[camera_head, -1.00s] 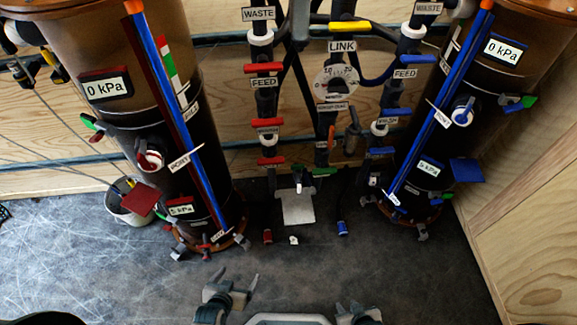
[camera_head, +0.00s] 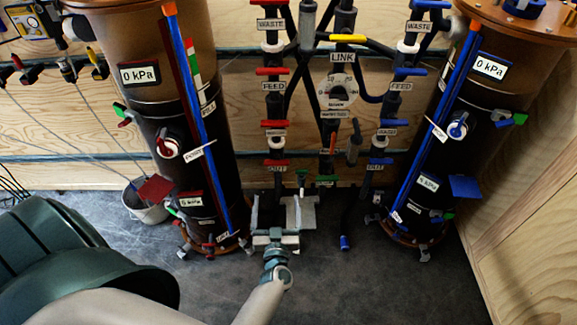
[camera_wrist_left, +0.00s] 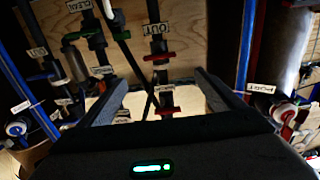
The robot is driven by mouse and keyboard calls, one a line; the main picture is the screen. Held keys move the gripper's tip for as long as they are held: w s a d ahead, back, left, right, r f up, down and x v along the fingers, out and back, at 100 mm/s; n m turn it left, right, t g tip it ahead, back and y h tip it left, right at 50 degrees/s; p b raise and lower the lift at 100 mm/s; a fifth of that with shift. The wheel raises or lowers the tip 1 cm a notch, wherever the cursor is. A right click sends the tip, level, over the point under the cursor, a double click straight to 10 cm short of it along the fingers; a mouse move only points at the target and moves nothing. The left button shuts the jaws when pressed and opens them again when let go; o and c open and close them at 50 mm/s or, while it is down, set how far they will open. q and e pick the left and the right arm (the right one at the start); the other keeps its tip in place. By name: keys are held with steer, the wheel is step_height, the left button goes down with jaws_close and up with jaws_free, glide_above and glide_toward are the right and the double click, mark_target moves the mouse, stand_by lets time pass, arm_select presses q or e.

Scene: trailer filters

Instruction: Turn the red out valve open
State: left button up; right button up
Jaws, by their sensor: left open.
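The red out valve (camera_head: 276,162) is the lowest red handle on the left pipe column, just above its OUT label. Its handle lies crosswise to the upright pipe. In the left wrist view, which is upside down, the red out valve (camera_wrist_left: 158,56) is below the OUT label, ahead of the gap between the fingers. My left gripper (camera_head: 276,213) is open and empty, below the valve in the head view and apart from it. Its fingers show either side in the wrist view (camera_wrist_left: 160,98). My right gripper is out of view.
Other red handles (camera_head: 274,123) sit above on the same column. A blue-handled column (camera_head: 381,161) stands to the right. Brown tanks flank the pipes, the left one (camera_head: 150,110) near my arm. A pale plate (camera_head: 302,212) is beside my fingers. Floor is clear at right.

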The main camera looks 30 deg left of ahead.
arm_select(q)
glide_toward(277, 165)
steer(key=x, duration=0.9)
steer(key=shift+w+a+r+b, duration=0.1)
steer(key=shift+w+a+b, duration=0.1)
steer(key=shift+b, duration=0.15)
steer(key=shift+w+a, duration=0.35)
steer(key=shift+w, duration=0.25)
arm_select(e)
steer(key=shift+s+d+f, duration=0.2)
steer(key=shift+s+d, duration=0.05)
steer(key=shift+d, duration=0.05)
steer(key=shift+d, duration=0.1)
arm_select(q)
steer(key=c, duration=1)
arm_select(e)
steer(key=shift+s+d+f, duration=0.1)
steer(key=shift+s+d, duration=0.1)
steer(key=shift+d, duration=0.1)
